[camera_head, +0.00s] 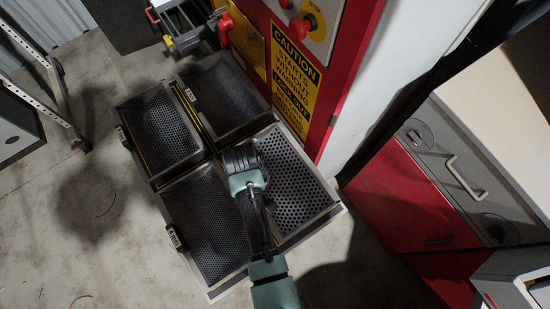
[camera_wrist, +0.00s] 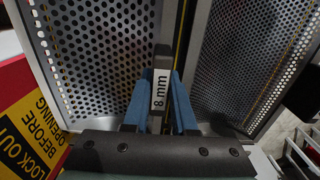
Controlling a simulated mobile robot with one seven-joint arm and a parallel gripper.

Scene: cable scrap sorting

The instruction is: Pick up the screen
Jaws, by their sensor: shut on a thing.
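A metal screen with large round holes (camera_head: 300,183) sits at the right of a group of perforated trays in the head view. It also shows at the left of the wrist view (camera_wrist: 100,45). A tab labelled "8 mm" (camera_wrist: 160,88) stands at the edge between two perforated trays. My gripper (camera_head: 243,168) reaches down to this edge. In the wrist view its blue fingers (camera_wrist: 160,108) are shut on the labelled tab, one on each side. The arm hides part of the tray edges in the head view, and the tab is hidden there.
Other perforated trays stand close by: back left (camera_head: 160,130), back middle (camera_head: 224,92) and front left (camera_head: 205,225). A red machine with a yellow caution sign (camera_head: 294,80) rises right behind them. A red and grey cabinet (camera_head: 410,200) stands at the right.

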